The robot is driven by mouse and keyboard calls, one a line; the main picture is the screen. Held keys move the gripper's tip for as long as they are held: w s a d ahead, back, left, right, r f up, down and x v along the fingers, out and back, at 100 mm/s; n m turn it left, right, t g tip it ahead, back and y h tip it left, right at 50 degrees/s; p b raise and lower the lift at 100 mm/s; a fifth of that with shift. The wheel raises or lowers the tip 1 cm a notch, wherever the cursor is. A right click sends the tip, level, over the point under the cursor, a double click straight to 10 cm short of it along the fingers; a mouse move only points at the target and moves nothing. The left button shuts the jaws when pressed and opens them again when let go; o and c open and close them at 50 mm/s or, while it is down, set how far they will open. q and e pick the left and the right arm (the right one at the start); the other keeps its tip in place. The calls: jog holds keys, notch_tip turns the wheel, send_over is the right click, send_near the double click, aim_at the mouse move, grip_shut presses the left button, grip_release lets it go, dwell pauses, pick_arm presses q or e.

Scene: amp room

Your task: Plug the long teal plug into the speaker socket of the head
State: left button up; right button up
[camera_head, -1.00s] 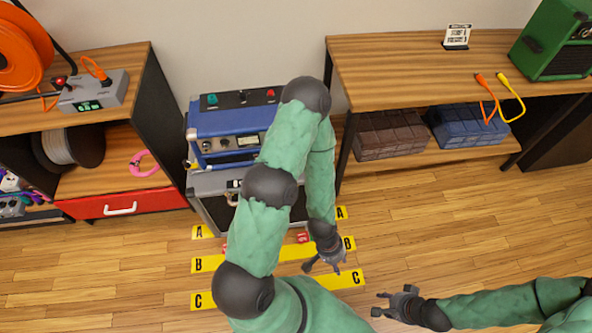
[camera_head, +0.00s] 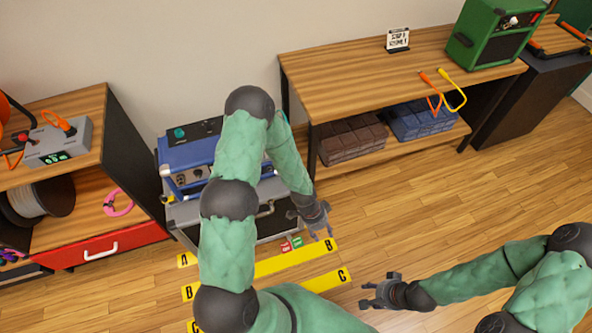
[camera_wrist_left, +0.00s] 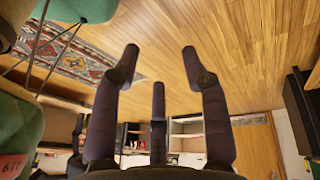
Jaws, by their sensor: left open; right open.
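A blue amplifier head (camera_head: 172,156) stands on a grey cabinet (camera_head: 185,214) against the wall, partly hidden behind my left arm. A small teal piece (camera_head: 180,133) shows on its top; I cannot tell whether it is the plug. I cannot make out the long teal plug or the speaker socket. My left gripper (camera_head: 318,220) is open and empty, to the right of the cabinet and above the floor; its spread fingers show in the left wrist view (camera_wrist_left: 160,60). My right gripper (camera_head: 372,292) is open and empty over the floor, farther right and nearer me.
Yellow floor strips (camera_head: 265,267) marked A, B and C lie before the cabinet. A shelf (camera_head: 95,205) with a red drawer stands left. A wooden bench (camera_head: 340,75) at right bears a green amplifier (camera_head: 490,32) and orange and yellow cables (camera_head: 452,92). The floor at right is clear.

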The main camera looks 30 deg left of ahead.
pick_arm(q)
jog(key=w+a+r+m+y+p, duration=0.1)
jog(key=w+a+r+m+p, duration=0.1)
jog(key=w+a+r+m, duration=0.2)
jog(key=w+a+r+m+y+p, duration=0.2)
jog(key=w+a+r+m+p, duration=0.1)
jog(key=a, duration=0.5)
jog(key=w+a+r+m+y+p, duration=0.1)
jog(key=w+a+r+m+p, duration=0.2)
jog(key=m, duration=0.6)
jog(key=shift+w+a+r, duration=0.5)
jog(key=shift+w+a, duration=0.35)
jog(key=shift+w+a+r, duration=0.5)
jog(key=shift+w+a, duration=0.3)
pick_arm(e)
notch_tip(320, 180, up, 9)
jog(key=shift+r, duration=0.15)
pick_arm(q)
jog(key=shift+f, duration=0.15)
notch_tip(320, 180, down, 9)
jog(key=b, duration=0.6)
jog(key=shift+w+a+b, duration=0.1)
jog(key=shift+w+b, duration=0.05)
jog(key=shift+b, duration=0.15)
pick_arm(e)
notch_tip(320, 180, down, 6)
jog(key=shift+f, duration=0.25)
jog(key=shift+r, duration=0.15)
pick_arm(q)
grip_shut()
